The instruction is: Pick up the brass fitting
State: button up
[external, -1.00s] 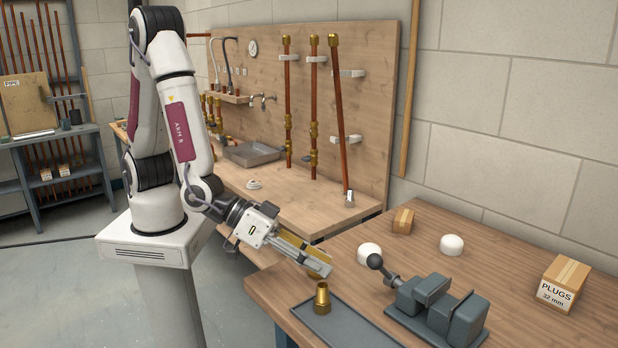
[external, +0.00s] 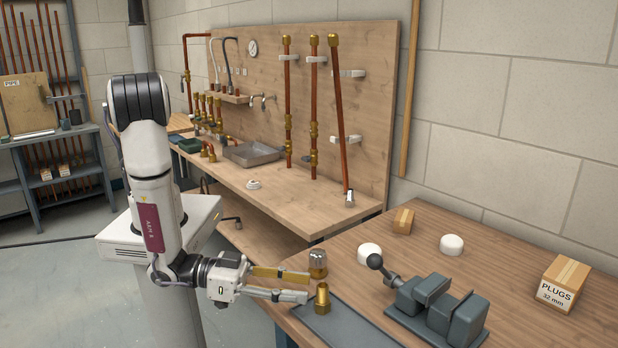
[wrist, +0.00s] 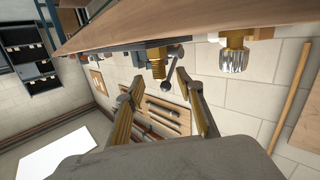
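The brass fitting (external: 322,298) stands upright on a grey tray (external: 345,325) at the table's near left edge. My gripper (external: 307,287) lies roughly level just left of the fitting, its two fingers apart and pointing toward it. In the wrist view, which is upside down, the brass fitting (wrist: 157,60) shows ahead, between the directions of the open fingertips (wrist: 160,76). Nothing is between the fingers. I cannot tell the exact gap to the fitting.
A second fitting with a silver knurled part (external: 318,264) stands close behind; it also shows in the wrist view (wrist: 234,56). A grey vise (external: 437,305) stands to the right, with white caps (external: 452,245), a small box (external: 403,221) and a plugs box (external: 566,284) beyond.

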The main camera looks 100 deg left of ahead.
aim_at(322, 285)
jog(key=shift+s+d+f+m+t, duration=0.15)
jog(key=shift+s+m+t, duration=0.15)
jog(key=shift+s, duration=0.25)
jog(key=shift+s+d+r+m+t, duration=0.1)
jog(key=shift+s+m+t, duration=0.1)
jog(key=shift+s+t, duration=0.3)
jog(key=shift+w, duration=1.3)
jog(key=shift+a, duration=0.1)
jog(key=shift+w+a, duration=0.15)
jog(key=shift+w, duration=2.45)
grip_shut()
